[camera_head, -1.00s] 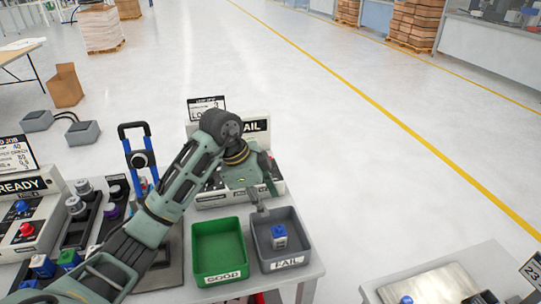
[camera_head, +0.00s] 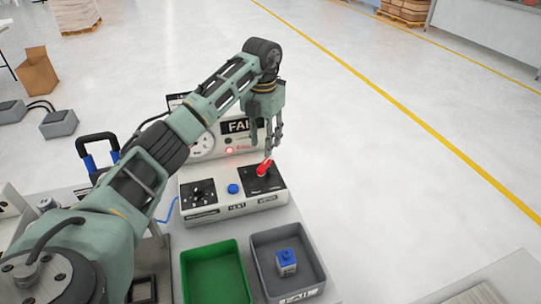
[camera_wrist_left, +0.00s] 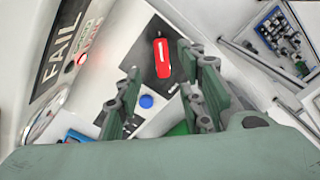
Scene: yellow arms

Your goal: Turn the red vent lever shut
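The red vent lever (camera_head: 264,168) stands on a black plate at the right of the white test station (camera_head: 222,210). In the left wrist view the red lever (camera_wrist_left: 161,57) shows ahead, between the directions of the two fingers. My left gripper (camera_head: 270,150) points down just above and beside the lever in the head view. In the left wrist view my left gripper (camera_wrist_left: 158,80) is open, its fingers apart with nothing held. Whether a finger touches the lever cannot be told. My right gripper is not in view.
The station has a blue button (camera_head: 233,188), a black knob plate (camera_head: 198,193), a red lit lamp (camera_head: 229,151) and a FAIL display (camera_head: 238,126). In front are an empty green bin (camera_head: 186,282) and a grey bin (camera_head: 262,275) holding a blue-and-white block (camera_head: 287,262).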

